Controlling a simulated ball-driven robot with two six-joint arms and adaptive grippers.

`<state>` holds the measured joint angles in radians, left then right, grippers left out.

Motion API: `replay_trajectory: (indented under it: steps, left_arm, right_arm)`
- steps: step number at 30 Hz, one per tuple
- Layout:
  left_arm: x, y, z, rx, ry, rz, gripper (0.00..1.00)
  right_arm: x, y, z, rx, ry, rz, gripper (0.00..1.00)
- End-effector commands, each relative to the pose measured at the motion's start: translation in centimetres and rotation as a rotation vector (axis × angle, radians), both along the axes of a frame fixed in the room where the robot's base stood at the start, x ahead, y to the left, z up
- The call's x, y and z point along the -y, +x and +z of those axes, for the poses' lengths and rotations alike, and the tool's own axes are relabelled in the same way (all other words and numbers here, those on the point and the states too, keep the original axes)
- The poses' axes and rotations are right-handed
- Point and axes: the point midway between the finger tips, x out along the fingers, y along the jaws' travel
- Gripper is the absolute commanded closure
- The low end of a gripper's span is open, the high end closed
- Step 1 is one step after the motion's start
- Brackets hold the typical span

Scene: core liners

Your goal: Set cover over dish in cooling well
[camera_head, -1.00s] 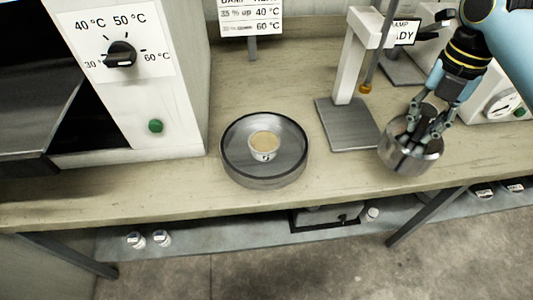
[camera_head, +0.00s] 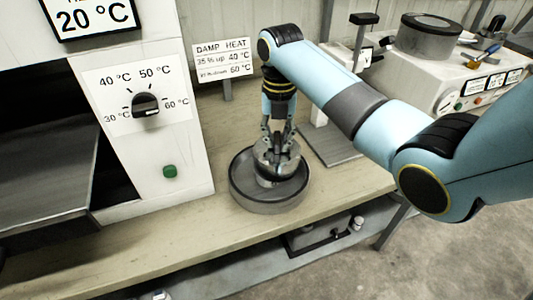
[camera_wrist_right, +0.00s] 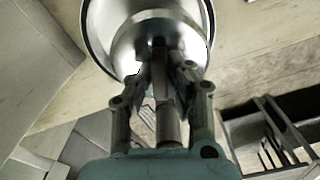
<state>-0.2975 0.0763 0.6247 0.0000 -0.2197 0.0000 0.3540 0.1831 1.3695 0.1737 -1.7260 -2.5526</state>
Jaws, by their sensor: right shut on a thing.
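The cooling well (camera_head: 243,194) is a round grey metal basin with a dark rim on the bench. My right gripper (camera_head: 278,144) is shut on the metal cover (camera_head: 268,167) and points down over the well. The cover is within the well's outline, around its middle. I cannot tell whether it touches the well floor. The dish is hidden, apparently beneath the cover. My left gripper is not in view.
A white oven-like cabinet with a knob (camera_head: 146,104) and green button stands left of the well. A stand with a grey base plate (camera_head: 333,147) is to the right. A white instrument (camera_head: 440,80) is farther right. The front bench edge is close to the well.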

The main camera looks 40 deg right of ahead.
Motion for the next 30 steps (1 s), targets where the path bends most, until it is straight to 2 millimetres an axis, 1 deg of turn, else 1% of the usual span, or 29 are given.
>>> replay_trajectory:
  steps: [1,5,8,12,15,20,26,27,30]
  left_arm:
    - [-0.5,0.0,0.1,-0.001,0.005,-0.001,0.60]
    - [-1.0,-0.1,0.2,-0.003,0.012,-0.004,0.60]
    - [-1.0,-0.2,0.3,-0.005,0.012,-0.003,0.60]
    - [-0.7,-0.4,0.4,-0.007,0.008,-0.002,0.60]
    - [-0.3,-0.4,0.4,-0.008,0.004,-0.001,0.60]
    - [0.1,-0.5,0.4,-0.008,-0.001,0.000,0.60]
    - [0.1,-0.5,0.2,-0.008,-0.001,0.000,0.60]
    - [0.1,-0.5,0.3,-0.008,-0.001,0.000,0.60]
    - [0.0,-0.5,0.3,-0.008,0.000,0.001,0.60]
  right_arm:
    - [-0.7,0.5,-0.5,0.000,0.003,-0.001,1.00]
    - [-1.6,1.2,-1.2,0.000,0.000,-0.001,1.00]
    - [-1.8,1.2,-2.0,-0.002,-0.001,-0.001,1.00]
    - [-1.7,1.2,-4.2,-0.003,0.000,-0.002,1.00]
    - [-1.7,1.2,-5.2,-0.001,-0.001,-0.002,1.00]
    - [-1.7,1.2,-5.4,0.002,-0.001,-0.002,1.00]
    - [-1.7,1.2,-5.7,0.001,-0.001,-0.002,1.00]
    - [-1.7,1.2,-5.6,0.001,-0.001,-0.002,0.80]
    - [-1.7,1.2,-5.6,0.001,-0.001,-0.002,0.67]
